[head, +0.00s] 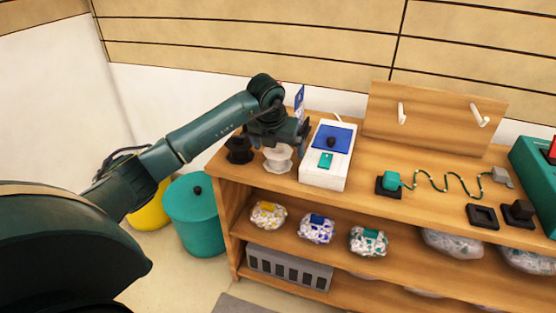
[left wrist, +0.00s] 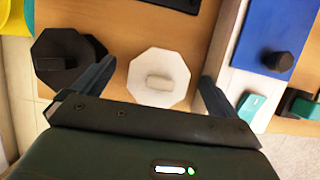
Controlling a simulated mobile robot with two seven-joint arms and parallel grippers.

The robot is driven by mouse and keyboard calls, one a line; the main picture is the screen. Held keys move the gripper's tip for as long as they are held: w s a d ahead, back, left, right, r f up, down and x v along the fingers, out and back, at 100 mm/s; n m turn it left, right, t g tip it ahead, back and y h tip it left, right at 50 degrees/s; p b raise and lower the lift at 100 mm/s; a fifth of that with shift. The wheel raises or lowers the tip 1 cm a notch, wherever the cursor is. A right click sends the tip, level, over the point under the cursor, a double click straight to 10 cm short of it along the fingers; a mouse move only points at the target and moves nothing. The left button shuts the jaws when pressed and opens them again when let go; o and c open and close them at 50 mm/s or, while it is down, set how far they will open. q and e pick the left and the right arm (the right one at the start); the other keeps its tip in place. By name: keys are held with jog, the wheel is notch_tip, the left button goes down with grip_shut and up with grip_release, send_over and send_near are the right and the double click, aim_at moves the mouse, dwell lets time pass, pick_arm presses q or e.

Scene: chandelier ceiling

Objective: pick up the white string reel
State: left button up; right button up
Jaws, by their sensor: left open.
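The white string reel (head: 278,158) stands upright on the left end of the wooden shelf top, partly hidden in the head view by my left gripper (head: 277,143) just above it. In the left wrist view the white reel (left wrist: 158,78) shows from above as an octagonal top with a pale knob in the middle. The open fingers of my left gripper (left wrist: 152,82) lie on either side of the reel, apart from it. A black reel (left wrist: 66,62) of like shape is just left of it, close to the left finger. My right gripper is not in view.
A white box with a blue panel (head: 331,138) stands close to the right of the white reel. A wooden board with pegs (head: 432,118) is at the back. Bagged items (head: 316,229) fill the shelf below. A teal bin (head: 196,215) stands on the floor to the left.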

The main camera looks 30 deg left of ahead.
pick_arm(q)
jog(key=c, duration=1.1)
